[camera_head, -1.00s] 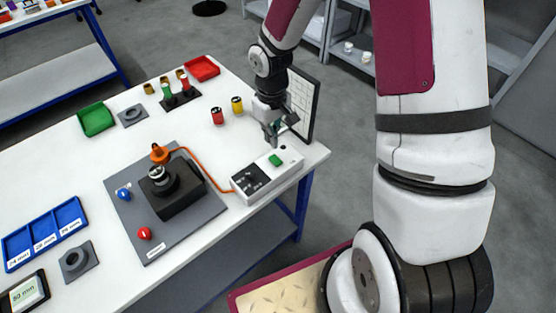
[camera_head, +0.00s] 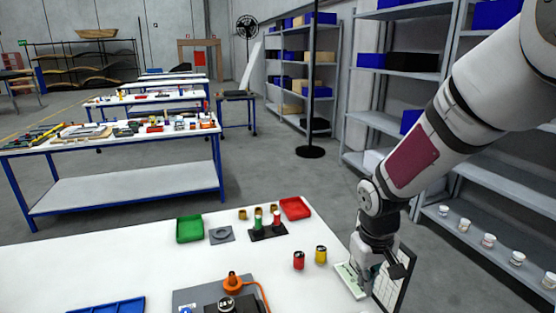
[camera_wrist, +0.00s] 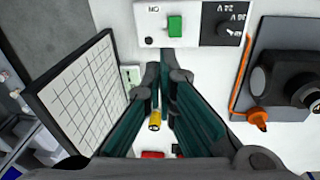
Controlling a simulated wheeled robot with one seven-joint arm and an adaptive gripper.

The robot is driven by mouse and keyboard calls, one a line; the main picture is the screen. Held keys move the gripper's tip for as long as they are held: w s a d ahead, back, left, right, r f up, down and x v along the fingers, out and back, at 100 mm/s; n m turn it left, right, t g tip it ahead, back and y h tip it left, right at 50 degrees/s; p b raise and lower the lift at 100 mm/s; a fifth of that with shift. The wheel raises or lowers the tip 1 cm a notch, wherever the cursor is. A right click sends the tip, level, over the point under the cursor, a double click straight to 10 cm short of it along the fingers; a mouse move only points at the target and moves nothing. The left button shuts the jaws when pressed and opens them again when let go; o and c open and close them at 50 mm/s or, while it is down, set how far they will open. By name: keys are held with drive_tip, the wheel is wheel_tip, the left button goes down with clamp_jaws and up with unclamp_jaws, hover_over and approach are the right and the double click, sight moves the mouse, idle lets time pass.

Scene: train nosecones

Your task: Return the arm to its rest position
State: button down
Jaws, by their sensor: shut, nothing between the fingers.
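My gripper (camera_head: 372,278) is at the right end of the white workbench, pointing down, next to the standing panel with a grid (camera_head: 391,278). In the wrist view my gripper (camera_wrist: 163,78) has its fingers together with nothing held between them. Just beyond the fingertips is the white power box (camera_wrist: 196,24) with a green switch. My arm reaches in from the upper right.
On the bench are a green tray (camera_head: 190,229), a red tray (camera_head: 295,208), a red cylinder (camera_head: 298,261), a yellow cylinder (camera_head: 321,255) and a grey fixture plate with an orange plug (camera_head: 233,281). Shelves (camera_head: 480,190) stand on the right. Open floor lies behind the bench.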

drive_tip(key=s+a+r+m+t+b, duration=0.1)
drive_tip(key=s+r+m+t, duration=0.2)
drive_tip(key=s+r, duration=1.4)
drive_tip(key=shift+a+r+t+y+b, duration=0.2)
drive_tip(key=shift+r+t+y+b, duration=0.2)
drive_tip(key=shift+r+t, duration=0.5)
